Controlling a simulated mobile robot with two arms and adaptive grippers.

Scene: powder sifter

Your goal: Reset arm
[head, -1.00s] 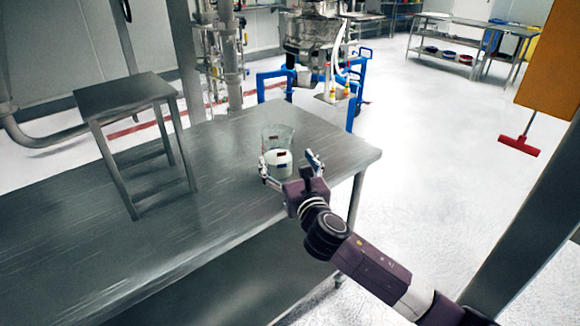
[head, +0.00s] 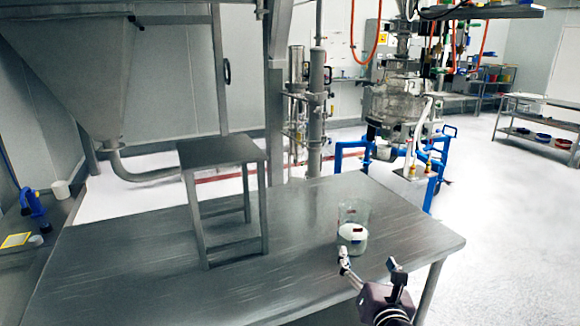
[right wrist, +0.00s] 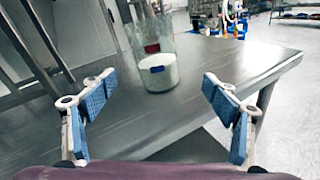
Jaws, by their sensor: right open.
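A clear beaker with white powder in its lower part (head: 352,241) stands upright near the right end of the steel table (head: 120,275). My right gripper (head: 368,262) is open and empty, on the near side of the beaker and apart from it. In the right wrist view the beaker (right wrist: 157,70) stands beyond the two spread blue-padded fingers (right wrist: 159,86), with a gap in front of it. Red and blue marks show on the beaker. My left gripper is not in view.
A small steel stand (head: 222,152) is on the table left of the beaker. A metal hopper (head: 82,60) is at the upper left. A glass vessel (head: 392,103) on a blue frame is behind the table. The floor at the right is clear.

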